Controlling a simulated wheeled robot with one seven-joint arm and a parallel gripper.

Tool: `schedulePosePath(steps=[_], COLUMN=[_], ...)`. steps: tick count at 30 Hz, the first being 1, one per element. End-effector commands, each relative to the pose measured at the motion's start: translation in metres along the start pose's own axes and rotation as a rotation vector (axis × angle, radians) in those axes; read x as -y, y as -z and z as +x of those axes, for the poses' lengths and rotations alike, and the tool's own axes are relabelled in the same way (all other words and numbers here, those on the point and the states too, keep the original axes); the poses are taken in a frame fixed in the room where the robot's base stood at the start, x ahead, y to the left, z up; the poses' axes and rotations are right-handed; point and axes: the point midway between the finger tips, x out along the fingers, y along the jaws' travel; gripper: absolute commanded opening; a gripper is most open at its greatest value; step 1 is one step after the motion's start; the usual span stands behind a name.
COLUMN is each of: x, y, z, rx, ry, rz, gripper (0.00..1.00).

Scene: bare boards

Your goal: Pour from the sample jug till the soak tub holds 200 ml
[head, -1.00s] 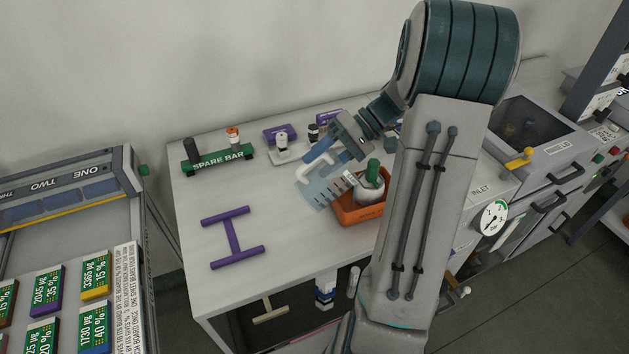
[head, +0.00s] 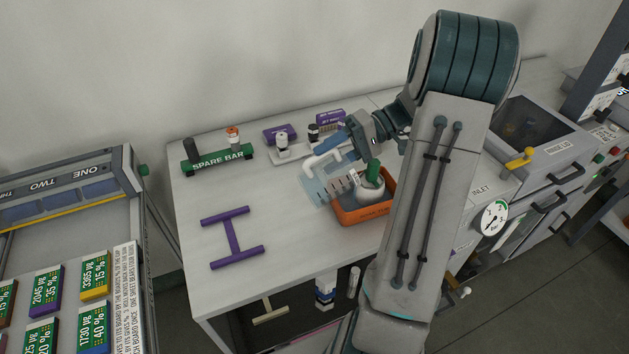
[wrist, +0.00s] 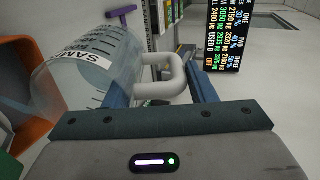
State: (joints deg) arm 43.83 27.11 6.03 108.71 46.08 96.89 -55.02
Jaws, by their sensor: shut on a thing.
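The sample jug (head: 321,186) is clear, with dark graduation marks and a white handle; it also shows in the wrist view (wrist: 92,62). My gripper (head: 342,153) is shut on the jug's white handle (wrist: 165,80), with blue fingers on both sides. The jug is tilted beside the soak tub (head: 349,217), an orange tub on the bench; its orange wall shows at the left of the wrist view (wrist: 40,130). A pale, rounded thing with a green top (head: 373,172) is at the tub. The liquid level and any stream cannot be made out.
A purple H-shaped frame (head: 232,237) lies on the bench at left. A green spare bar (head: 218,160) and small parts stand at the back. A grey machine with a dark window (head: 527,130) and a gauge (head: 490,218) is at right.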

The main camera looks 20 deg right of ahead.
Motion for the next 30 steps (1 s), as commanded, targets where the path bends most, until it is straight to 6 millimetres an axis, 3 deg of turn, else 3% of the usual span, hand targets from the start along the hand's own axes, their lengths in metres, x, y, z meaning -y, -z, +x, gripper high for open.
schedulePosePath(steps=[18, 30], x=[0.001, 0.001], y=[0.0, 0.0], z=[-0.016, -0.016], rx=[0.0, 0.001], ry=[0.094, 0.096], rz=[-0.001, -0.001], gripper=[0.08, 0.08])
